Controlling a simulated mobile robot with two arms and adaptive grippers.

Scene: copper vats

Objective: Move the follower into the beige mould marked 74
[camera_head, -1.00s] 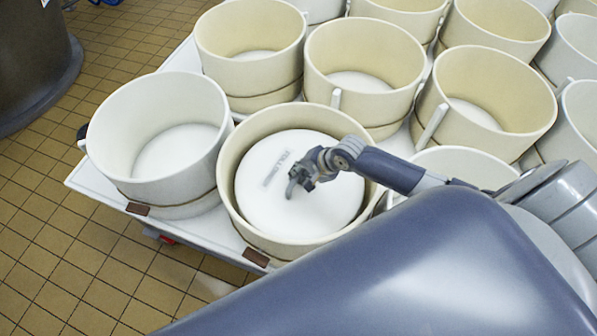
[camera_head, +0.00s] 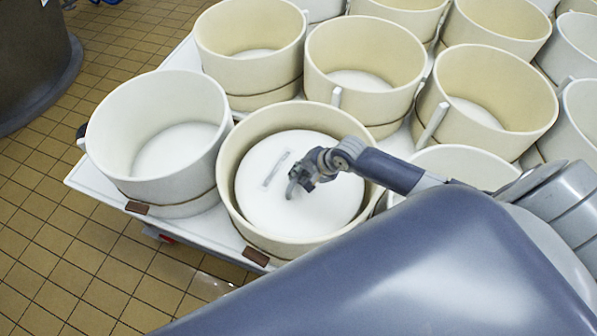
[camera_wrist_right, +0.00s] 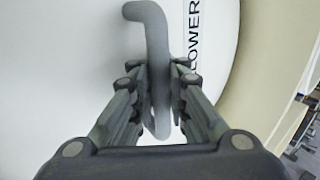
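The follower (camera_head: 325,205) is a round white disc with a grey bent handle. It sits inside the rim of a beige mould (camera_head: 232,190) at the front of the group, below the rim. My right gripper (camera_head: 302,180) reaches in from the right over the disc. In the right wrist view its two fingers (camera_wrist_right: 156,90) are closed about the follower's grey handle (camera_wrist_right: 156,40), and the letters "LOWER" show on the white face. The brown tag (camera_head: 256,257) on this mould's front is too small to read. My left gripper is not in view.
A white mould (camera_head: 155,185), empty apart from a pale base, stands just left. Several beige moulds (camera_head: 255,75) stand close behind and to the right on a white table (camera_head: 95,187). A dark vat (camera_head: 35,60) stands at the far left. Tiled floor is clear at lower left.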

